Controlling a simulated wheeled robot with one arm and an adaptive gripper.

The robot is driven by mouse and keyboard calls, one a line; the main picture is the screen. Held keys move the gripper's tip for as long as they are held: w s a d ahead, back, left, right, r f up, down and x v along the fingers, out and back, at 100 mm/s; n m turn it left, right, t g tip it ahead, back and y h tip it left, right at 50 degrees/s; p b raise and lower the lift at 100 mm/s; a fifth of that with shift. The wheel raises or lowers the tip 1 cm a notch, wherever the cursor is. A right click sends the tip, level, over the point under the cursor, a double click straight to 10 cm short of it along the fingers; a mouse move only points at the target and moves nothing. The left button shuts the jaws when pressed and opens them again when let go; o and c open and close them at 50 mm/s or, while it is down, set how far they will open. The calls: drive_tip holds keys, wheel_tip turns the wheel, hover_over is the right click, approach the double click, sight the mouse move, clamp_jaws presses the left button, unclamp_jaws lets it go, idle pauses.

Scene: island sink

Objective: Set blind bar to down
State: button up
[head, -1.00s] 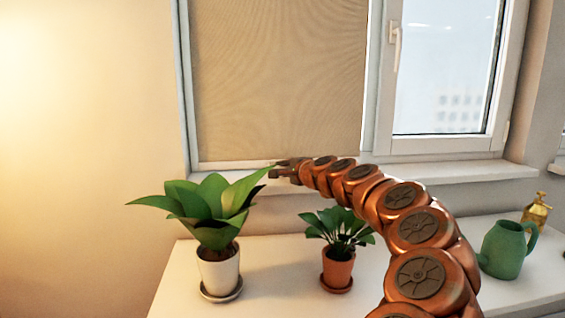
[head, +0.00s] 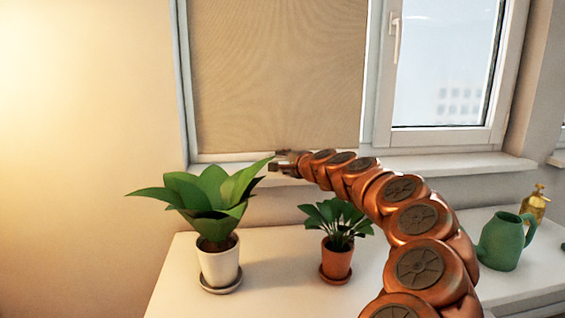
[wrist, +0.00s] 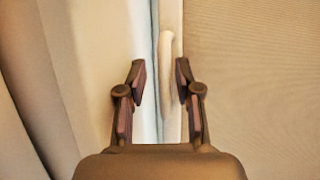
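A beige fabric blind (head: 278,80) covers the left window pane, lowered almost to the sill. Its pale bottom bar (head: 228,157) runs along the lower edge. In the wrist view the blind fabric (wrist: 250,90) fills the right side, and a pale strip with a raised, rounded grip piece (wrist: 167,55) runs vertically between my fingers. My gripper (head: 276,160) is at the blind's lower edge, just above the sill. It is open, with its two fingers (wrist: 156,82) on either side of the grip piece. I cannot tell whether they touch it.
A large potted plant (head: 214,190) stands left of my gripper, its leaf tip close to my fingers. A smaller plant (head: 337,222) stands below my arm. A green watering can (head: 503,243) and a brass dispenser (head: 537,203) are at right. The left counter front is clear.

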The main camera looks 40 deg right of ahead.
drive_tip(key=v, duration=0.8)
idle(0.4)
idle(0.5)
